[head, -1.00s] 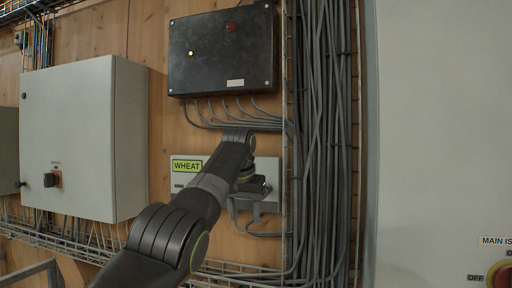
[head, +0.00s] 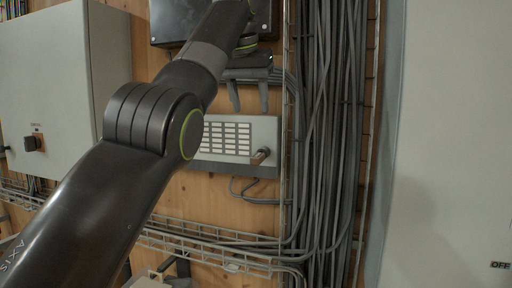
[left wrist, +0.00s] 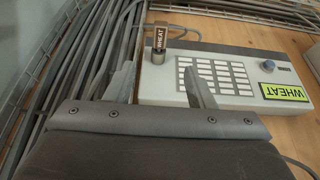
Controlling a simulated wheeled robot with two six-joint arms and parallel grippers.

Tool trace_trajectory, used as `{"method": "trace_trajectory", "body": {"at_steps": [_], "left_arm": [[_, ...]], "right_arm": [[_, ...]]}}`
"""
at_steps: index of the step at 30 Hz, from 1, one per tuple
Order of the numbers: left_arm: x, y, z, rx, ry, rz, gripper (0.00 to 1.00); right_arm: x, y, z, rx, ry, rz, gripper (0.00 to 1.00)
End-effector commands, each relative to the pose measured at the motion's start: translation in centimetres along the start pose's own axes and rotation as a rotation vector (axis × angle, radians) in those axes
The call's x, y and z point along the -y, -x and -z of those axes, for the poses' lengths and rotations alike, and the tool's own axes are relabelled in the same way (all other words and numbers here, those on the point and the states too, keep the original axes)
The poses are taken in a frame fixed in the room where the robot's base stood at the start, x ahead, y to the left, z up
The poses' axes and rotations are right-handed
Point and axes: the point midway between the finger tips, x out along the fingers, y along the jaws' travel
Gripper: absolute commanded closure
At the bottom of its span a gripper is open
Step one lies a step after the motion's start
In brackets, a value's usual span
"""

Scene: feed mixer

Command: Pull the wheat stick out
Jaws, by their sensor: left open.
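The wheat stick (left wrist: 160,42), a short dark and metallic stick marked WHEAT, stands out from a corner of the pale control panel (left wrist: 216,49). In the head view the stick (head: 261,156) shows at the panel's lower right. My left gripper (head: 250,110) is open and empty, fingers pointing down, in front of the panel's upper edge and above the stick. In the left wrist view the stick appears beyond the gap between the fingers (left wrist: 158,75), apart from them. The yellow-green WHEAT label (left wrist: 284,92) is hidden by my arm in the head view. My right gripper is not in view.
A thick bundle of grey cables (head: 325,150) runs down just right of the panel. A black box (head: 176,22) hangs above it and a grey cabinet (head: 60,85) is on the left. A wire cable tray (head: 215,247) crosses below.

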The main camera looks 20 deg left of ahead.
Motion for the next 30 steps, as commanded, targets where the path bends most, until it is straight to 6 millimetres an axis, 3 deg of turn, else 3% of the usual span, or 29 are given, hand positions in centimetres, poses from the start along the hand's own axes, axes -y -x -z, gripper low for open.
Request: {"method": "trace_trajectory", "body": {"at_steps": [1, 5, 14, 21, 25, 30], "left_arm": [[0.0, -1.8, -0.2, 0.004, 0.0, 0.001, 0.51], [0.0, -4.3, -0.2, 0.003, -0.001, 0.001, 0.51], [0.0, -10.0, -0.1, 0.002, 0.0, 0.0, 0.51], [0.0, -11.7, 0.1, 0.002, -0.001, 0.001, 0.51], [0.0, -12.2, 0.0, 0.002, 0.0, 0.0, 0.51], [0.0, -12.4, 0.0, 0.002, 0.0, 0.0, 0.51]], "right_arm": [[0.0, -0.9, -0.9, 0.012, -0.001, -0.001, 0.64], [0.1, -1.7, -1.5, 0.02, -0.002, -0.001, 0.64], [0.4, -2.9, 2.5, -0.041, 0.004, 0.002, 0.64], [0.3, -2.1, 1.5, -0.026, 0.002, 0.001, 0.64], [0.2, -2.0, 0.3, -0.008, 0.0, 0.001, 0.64], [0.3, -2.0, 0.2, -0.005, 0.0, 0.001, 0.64]]}}
